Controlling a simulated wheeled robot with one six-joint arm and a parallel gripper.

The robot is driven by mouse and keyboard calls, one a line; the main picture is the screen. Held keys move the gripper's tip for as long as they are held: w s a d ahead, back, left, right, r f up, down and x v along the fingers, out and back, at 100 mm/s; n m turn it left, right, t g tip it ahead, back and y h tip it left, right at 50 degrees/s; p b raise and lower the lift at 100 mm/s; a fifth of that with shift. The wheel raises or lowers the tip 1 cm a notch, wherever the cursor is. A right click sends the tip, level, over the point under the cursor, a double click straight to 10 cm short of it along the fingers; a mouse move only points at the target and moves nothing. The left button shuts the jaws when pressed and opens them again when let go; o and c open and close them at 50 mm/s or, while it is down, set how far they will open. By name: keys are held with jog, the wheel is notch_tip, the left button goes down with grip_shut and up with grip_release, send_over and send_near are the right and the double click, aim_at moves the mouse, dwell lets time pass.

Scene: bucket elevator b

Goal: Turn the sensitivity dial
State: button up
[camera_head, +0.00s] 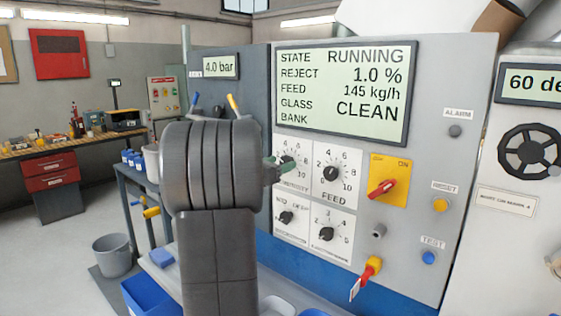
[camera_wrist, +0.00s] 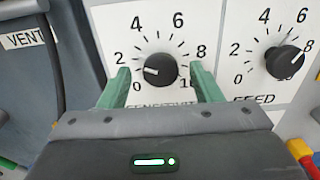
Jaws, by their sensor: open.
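The sensitivity dial (camera_wrist: 160,70) is a black knob on a white plate with a 0 to 10 scale. In the wrist view its white mark points left, between 0 and 2. In the head view the dial (camera_head: 287,161) is partly hidden behind my arm. My gripper (camera_wrist: 160,80) is open, with one green finger on each side of the knob and a visible gap to it. In the head view the gripper (camera_head: 280,168) is at the panel front; whether the fingers reach past the knob's face I cannot tell.
The feed dial (camera_wrist: 286,61) is close on the right. Two smaller dials (camera_head: 327,234) sit below. A red switch on a yellow plate (camera_head: 389,180) and a red-yellow key switch (camera_head: 368,270) are further right. The display (camera_head: 345,92) above reads RUNNING.

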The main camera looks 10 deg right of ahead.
jog(key=shift+w+d, duration=0.25)
jog(key=shift+d, duration=0.15)
jog(key=c, duration=1)
jog(key=shift+o, duration=0.2)
jog(key=shift+f+b, duration=0.1)
jog(key=shift+b, duration=0.35)
jog(key=shift+s+m+b, duration=0.1)
jog(key=shift+m+b, duration=3.7)
jog(key=shift+b, duration=1.85)
